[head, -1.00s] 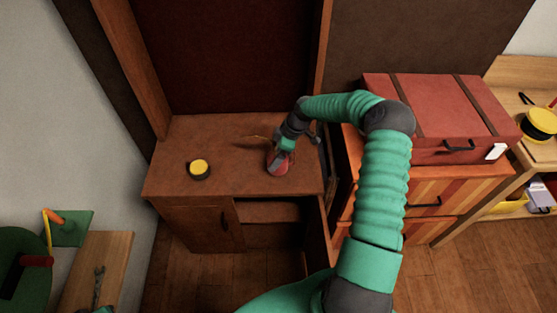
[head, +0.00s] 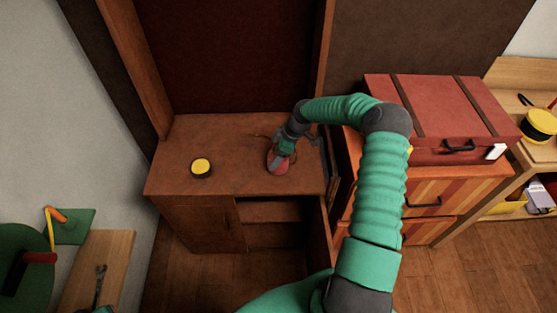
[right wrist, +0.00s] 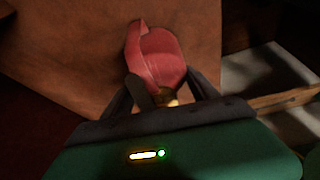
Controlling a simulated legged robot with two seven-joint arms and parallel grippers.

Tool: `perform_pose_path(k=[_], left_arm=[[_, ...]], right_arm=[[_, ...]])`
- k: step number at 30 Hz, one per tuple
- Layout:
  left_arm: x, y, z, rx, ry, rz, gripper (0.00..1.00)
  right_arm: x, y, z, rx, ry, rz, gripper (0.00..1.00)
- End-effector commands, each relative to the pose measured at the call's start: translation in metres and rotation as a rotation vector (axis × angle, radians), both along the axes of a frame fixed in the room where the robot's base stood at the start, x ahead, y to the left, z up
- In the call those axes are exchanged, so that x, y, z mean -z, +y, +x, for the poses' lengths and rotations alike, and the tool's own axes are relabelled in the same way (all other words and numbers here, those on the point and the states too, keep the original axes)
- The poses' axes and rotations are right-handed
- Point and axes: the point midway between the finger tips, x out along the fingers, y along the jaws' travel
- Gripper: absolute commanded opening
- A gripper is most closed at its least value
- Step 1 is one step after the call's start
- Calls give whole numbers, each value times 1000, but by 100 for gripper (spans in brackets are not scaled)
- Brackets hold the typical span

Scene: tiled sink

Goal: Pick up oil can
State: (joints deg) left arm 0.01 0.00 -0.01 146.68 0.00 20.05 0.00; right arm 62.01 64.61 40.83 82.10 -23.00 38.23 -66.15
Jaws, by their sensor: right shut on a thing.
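The red oil can (head: 277,161) is on or just above the brown cabinet top, right of its middle, partly covered by my right gripper (head: 287,150). In the right wrist view the oil can (right wrist: 158,58) shows a rounded red body with a handle-like part at its left and a brass-coloured part low between the fingers. My right gripper (right wrist: 170,95) is shut on it there. I cannot tell whether the can touches the cabinet top.
A yellow-and-black round object (head: 201,167) sits on the cabinet top (head: 235,180) to the left. A red case (head: 440,110) lies on a striped drawer unit at the right. A cabinet door stands open below my right arm. The top's left part is mostly clear.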

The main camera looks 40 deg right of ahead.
Motion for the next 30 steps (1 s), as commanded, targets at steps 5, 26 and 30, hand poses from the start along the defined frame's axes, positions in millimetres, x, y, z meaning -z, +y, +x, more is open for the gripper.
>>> perform_pose_path(k=[5,26,30], left_arm=[[0,0,0,0,0,0,36],[2,0,0,0,0,0,36],[1,0,0,0,0,0,36]], right_arm=[[-1,-1,0,1,-1,0,8],[-43,2,-74,5,1,0,8],[-47,6,-115,7,2,1,8]])
